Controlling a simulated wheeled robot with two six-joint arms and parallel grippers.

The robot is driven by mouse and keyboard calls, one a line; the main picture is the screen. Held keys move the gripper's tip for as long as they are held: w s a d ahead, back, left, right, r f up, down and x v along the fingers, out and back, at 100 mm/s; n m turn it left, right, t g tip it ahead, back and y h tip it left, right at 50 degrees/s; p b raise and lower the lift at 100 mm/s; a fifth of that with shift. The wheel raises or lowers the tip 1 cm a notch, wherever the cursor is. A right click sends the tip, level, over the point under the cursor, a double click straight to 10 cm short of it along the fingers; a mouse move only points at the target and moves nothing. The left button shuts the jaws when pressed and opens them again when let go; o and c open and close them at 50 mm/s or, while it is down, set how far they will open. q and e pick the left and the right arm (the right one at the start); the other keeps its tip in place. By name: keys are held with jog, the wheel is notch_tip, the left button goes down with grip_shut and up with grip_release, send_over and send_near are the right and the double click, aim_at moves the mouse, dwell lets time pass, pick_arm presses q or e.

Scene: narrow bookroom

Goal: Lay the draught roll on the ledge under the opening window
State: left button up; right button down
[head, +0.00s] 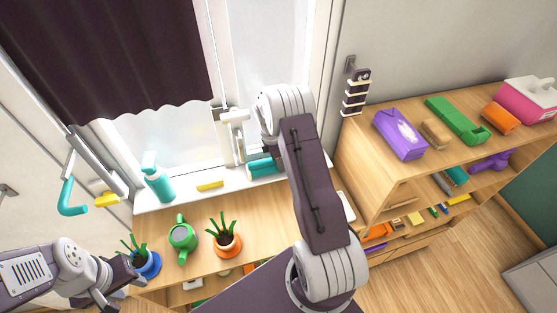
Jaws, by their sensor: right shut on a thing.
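A teal roll (262,167), which looks like the draught roll, is at the white window ledge (150,198), at its right part. My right gripper (268,154) is shut on it; my own arm hides most of the gripper and the roll's right end. I cannot tell whether the roll touches the ledge. The window (265,50) rises behind the ledge, with a dark blind (105,50) over its left part. My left gripper (122,287) is low at the left, by the blue pot (147,265), with its fingers apart and nothing visible between them.
A teal bottle (158,184) and a yellow block (210,185) stand on the ledge. Below, a green watering can (183,238) and an orange potted plant (226,243) stand on a wooden top. A wooden shelf unit (375,175) on the right bears a purple box (400,135).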

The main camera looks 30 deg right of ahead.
jog(key=c, duration=1)
grip_release()
jog(key=shift+o, duration=1.4)
jog(key=shift+d+f, duration=0.1)
jog(key=shift+f, duration=0.05)
jog(key=shift+r, duration=0.35)
jog(key=r, duration=0.1)
jog(key=r+b, duration=0.1)
jog(key=r, duration=0.1)
jog(key=r+b, duration=0.1)
jog(key=shift+w+a+r, duration=0.25)
jog(key=shift+a+r, duration=0.05)
jog(key=shift+a, duration=0.1)
jog(key=r, duration=0.2)
jog(key=r+b, duration=0.1)
jog(key=r, duration=0.1)
jog(key=a+r, duration=0.1)
jog(key=r, duration=0.1)
jog(key=shift+r, duration=0.55)
jog(key=shift+f, duration=0.1)
